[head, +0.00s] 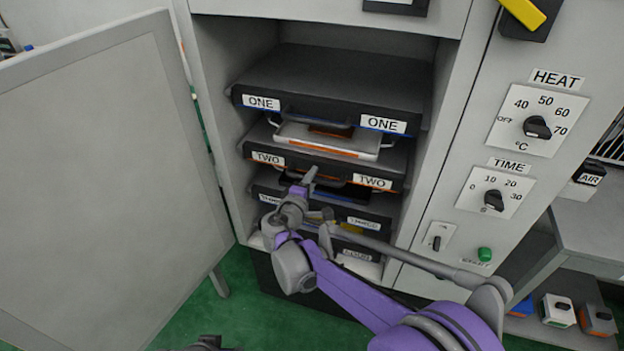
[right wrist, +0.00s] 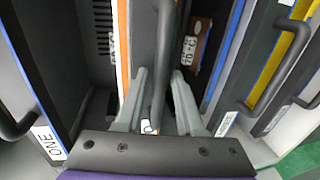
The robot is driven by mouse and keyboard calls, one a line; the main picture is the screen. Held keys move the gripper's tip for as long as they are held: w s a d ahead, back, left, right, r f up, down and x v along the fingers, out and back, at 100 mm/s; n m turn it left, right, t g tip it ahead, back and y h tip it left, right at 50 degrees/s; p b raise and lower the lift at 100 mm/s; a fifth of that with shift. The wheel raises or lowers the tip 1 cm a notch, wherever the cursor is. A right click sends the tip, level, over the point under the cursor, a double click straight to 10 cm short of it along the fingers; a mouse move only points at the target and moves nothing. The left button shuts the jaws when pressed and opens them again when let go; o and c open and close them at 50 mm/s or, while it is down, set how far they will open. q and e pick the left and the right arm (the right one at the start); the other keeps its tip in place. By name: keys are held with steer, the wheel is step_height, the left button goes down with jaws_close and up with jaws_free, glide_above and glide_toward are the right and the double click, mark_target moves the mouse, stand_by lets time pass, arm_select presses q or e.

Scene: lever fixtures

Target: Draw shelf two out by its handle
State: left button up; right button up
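Shelf two (head: 325,163) is a dark drawer with TWO labels at both ends of its front. It sits inside the cabinet below shelf one, and a pale tray lies on it. Its dark bar handle (head: 334,181) is at the middle of the front. My right gripper (head: 311,174) is at this handle. In the right wrist view the handle (right wrist: 161,60) runs between the spread fingers of the right gripper (right wrist: 160,75), with gaps visible beside it. A dark part at the bottom edge of the head view looks like my left gripper (head: 205,344); its fingers are hidden.
Shelf one (head: 320,108) is directly above, and further shelves (head: 322,222) lie below, partly behind my right arm. The open cabinet door (head: 110,190) stands at the left. A control panel with knobs (head: 537,127) is at the right. Green floor shows below.

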jaws_close()
stand_by(1.2)
